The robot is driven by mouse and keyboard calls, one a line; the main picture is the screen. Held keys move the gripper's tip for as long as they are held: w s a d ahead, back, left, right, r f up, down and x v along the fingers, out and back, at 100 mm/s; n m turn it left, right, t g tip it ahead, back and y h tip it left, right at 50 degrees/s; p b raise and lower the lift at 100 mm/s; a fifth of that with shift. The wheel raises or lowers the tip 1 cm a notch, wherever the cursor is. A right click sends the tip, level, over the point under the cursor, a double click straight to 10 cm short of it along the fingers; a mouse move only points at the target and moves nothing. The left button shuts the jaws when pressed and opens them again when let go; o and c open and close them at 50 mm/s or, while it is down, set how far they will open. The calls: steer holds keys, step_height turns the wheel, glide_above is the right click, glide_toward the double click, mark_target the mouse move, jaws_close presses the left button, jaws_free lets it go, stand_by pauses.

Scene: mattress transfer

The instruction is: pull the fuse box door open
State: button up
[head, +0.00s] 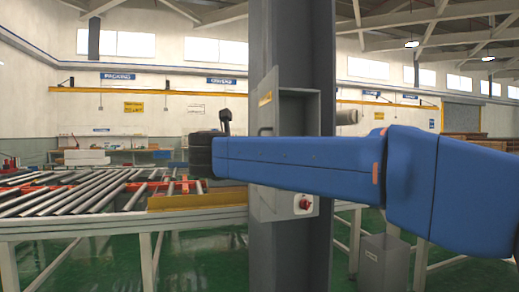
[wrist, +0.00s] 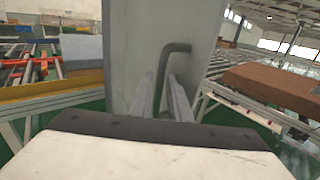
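The grey fuse box (head: 300,112) is on a dark column in the head view, partly hidden behind my blue arm. A panel with a yellow label stands on its left side, and a small dark handle shows there. In the wrist view a pale grey door panel (wrist: 125,50) fills the middle, with a bent grey bar handle (wrist: 176,47) in front of it. My gripper (wrist: 168,85) points at the handle, its two fingers apart with a narrow gap. The handle's lower end runs down among the fingers; whether they touch it is unclear. The head view hides the fingers.
The dark column (head: 292,40) rises behind my arm. A red switch (head: 305,203) sits on the box's lower part. A roller conveyor (head: 90,195) stands to the left and a grey bin (head: 384,262) at lower right. Green floor is open between them.

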steer(key=shift+s, duration=0.1)
steer(key=v, duration=1.7)
